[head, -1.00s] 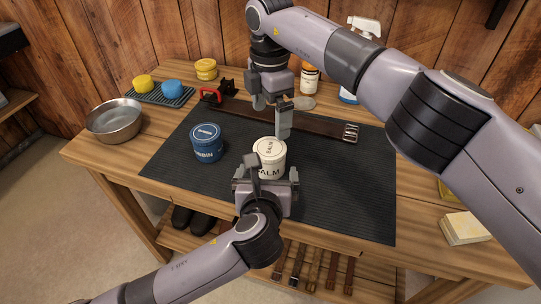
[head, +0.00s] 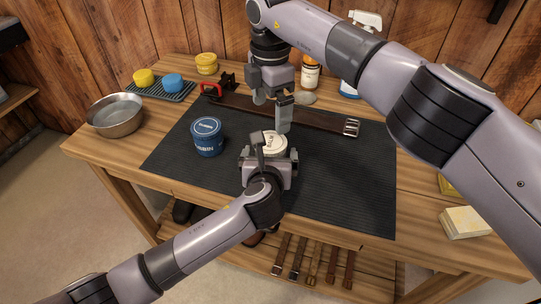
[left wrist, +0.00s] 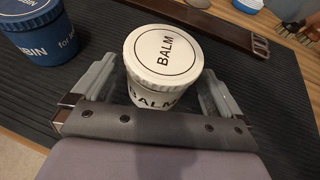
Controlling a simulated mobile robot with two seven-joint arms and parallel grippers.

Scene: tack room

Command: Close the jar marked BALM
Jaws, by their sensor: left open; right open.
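The white BALM jar stands upright on the dark mat (head: 330,185). Its round white lid (head: 273,142) sits on top, marked BALM; in the left wrist view the lid (left wrist: 163,52) looks slightly tilted on the jar body (left wrist: 160,97). My left gripper (head: 268,150) is open, with its fingers on either side of the jar; I cannot tell whether they touch it. In the head view it hides most of the jar body. My right gripper (head: 272,100) is open and empty, above the mat just behind the jar.
A blue jar (head: 208,138) stands left of the BALM jar; it also shows in the left wrist view (left wrist: 45,35). A leather strap (head: 315,117) lies behind. A metal bowl (head: 115,116) is at the left. The mat's right side is clear.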

